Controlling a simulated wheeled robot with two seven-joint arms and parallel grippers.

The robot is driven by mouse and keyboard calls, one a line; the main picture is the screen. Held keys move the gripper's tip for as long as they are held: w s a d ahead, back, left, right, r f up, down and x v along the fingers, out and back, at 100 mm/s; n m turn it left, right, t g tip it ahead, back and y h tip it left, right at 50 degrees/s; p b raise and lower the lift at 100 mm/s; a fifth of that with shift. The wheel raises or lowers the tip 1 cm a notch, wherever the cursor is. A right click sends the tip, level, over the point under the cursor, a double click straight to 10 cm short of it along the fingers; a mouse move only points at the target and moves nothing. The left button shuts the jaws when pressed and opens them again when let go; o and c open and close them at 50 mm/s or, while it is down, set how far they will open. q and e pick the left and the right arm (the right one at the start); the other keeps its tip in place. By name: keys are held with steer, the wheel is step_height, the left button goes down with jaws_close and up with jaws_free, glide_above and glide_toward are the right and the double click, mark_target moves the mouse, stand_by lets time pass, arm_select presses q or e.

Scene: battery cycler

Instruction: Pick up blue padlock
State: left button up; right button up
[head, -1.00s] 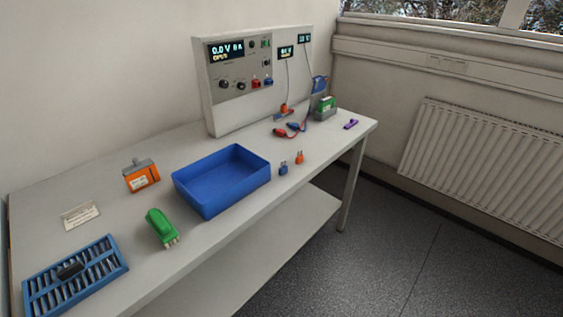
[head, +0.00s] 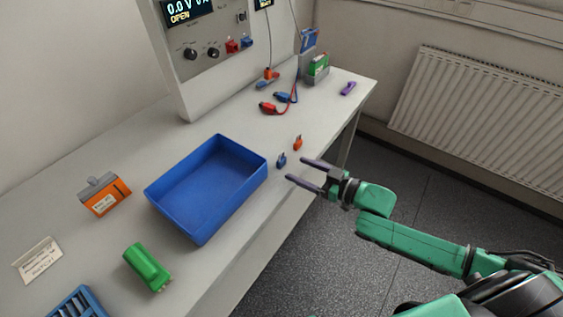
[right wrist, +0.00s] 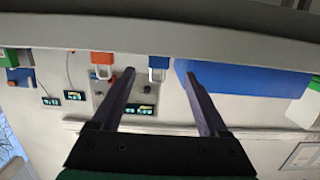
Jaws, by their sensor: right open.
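The small blue padlock (head: 281,161) stands on the bench near its front edge, right of the blue tray. My right gripper (head: 296,169) is open and empty, just right of the padlock, with its two fingers pointing left toward it. In the right wrist view, the blue padlock (right wrist: 158,61) shows its shackle and appears between the open fingertips (right wrist: 160,74), apparently beyond them. I see no contact. My left gripper is not in view.
An orange padlock (head: 298,143) stands close behind the blue one. The blue tray (head: 249,182) lies to the left. Red and blue clip leads (head: 268,108) lie farther back. The bench's front edge (head: 262,228) is near, with open floor beyond.

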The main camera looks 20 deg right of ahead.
mark_target(284, 161)
steer(key=shift+x, duration=0.9)
steer(key=shift+w+a, duration=0.2)
steer(key=shift+w, duration=0.05)
steer(key=x, duration=0.2)
steer(key=p+x, duration=0.1)
steer(key=x, duration=0.1)
steer(key=shift+w+a+r, duration=0.15)
steer(key=shift+w, duration=0.2)
steer(key=shift+w+a, duration=0.15)
steer(key=c, duration=0.7)
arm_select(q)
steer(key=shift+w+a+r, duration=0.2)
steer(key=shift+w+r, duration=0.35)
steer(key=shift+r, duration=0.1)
arm_select(e)
jaws_close()
